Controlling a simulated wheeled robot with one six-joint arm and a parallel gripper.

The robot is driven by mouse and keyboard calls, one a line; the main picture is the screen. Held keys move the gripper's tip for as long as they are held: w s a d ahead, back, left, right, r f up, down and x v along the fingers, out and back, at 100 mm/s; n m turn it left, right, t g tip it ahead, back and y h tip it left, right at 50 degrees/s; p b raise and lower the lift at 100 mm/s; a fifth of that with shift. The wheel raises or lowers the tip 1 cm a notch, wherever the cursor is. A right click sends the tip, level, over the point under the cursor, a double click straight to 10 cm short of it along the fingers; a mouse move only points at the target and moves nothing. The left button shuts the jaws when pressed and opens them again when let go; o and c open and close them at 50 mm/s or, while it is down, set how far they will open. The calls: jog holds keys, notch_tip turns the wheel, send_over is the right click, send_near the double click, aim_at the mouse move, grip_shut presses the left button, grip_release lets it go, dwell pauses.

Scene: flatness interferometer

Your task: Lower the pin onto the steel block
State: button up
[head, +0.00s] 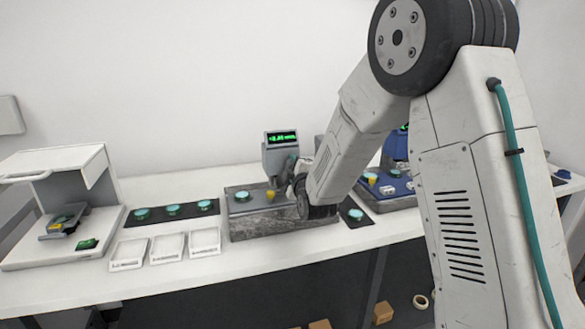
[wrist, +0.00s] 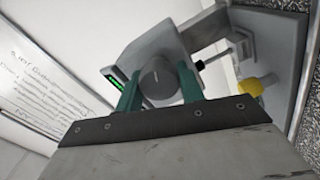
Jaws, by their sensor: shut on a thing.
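A grey gauge head with a green-lit display (head: 282,145) stands over a grey granite base (head: 265,226). My gripper (head: 293,176) is at its right side. In the wrist view, the teal fingers of my gripper (wrist: 158,90) are shut on a round grey knob (wrist: 160,77) on the gauge head (wrist: 150,45). A thin pin (wrist: 214,59) sticks out of the head towards a small pale grey block (wrist: 242,45), which looks like the steel block. I cannot tell whether the pin touches it. In the head view, the pin and block are not clear beside my gripper.
A yellow piece (wrist: 256,85) stands beside the block, close to the pin. A teal disc (head: 242,196) lies on the base's left part. A dark strip with teal discs (head: 173,209) and white trays (head: 167,248) lie further left. A second instrument (head: 395,150) is behind my arm.

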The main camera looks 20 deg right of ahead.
jog(key=n, duration=0.6)
jog(key=shift+f+n, duration=0.15)
jog(key=shift+n, duration=0.15)
dwell(0.4)
jog(key=o, duration=1)
jog(key=shift+c, duration=0.2)
jog(key=s, duration=0.7)
jog(key=shift+s, duration=0.4)
